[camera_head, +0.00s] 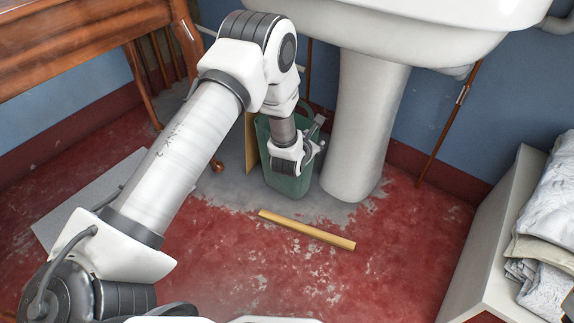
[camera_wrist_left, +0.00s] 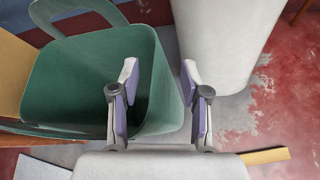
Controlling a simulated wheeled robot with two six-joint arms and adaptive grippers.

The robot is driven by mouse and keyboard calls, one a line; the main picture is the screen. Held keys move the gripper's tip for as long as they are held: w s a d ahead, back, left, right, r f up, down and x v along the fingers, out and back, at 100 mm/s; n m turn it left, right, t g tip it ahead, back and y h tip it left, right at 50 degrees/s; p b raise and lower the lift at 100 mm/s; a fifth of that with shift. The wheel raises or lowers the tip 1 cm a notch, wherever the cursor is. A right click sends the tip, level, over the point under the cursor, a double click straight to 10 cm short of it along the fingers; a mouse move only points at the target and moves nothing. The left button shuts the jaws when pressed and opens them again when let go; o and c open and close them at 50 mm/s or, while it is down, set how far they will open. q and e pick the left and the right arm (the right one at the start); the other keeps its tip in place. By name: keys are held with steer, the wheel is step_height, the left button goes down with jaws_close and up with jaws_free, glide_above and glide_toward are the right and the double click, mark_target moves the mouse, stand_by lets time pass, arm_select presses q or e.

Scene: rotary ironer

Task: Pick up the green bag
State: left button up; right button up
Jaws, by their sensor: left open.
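The green bag (camera_head: 287,182) stands upright and open on the floor, against the left side of the white sink pedestal. In the left wrist view the bag (camera_wrist_left: 75,75) shows its hollow inside and a loop handle at the top left. My left gripper (camera_head: 317,136) is at the top of the bag, hiding part of its rim. In the wrist view the left gripper (camera_wrist_left: 162,90) is open. One finger is over the bag's opening and the other is outside its right wall, with the wall between them. I cannot tell whether they touch it. My right gripper is not in view.
The sink pedestal (camera_head: 365,125) stands close at the bag's right. A tan board (camera_head: 251,145) is at its left. A yellow wooden strip (camera_head: 306,229) lies on the floor in front. A wooden table (camera_head: 80,45) is at upper left, and folded cloths (camera_head: 545,215) are at right.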

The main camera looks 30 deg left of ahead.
arm_select(q)
steer(key=shift+x, duration=0.8)
steer(key=shift+s, duration=0.1)
jaws_close()
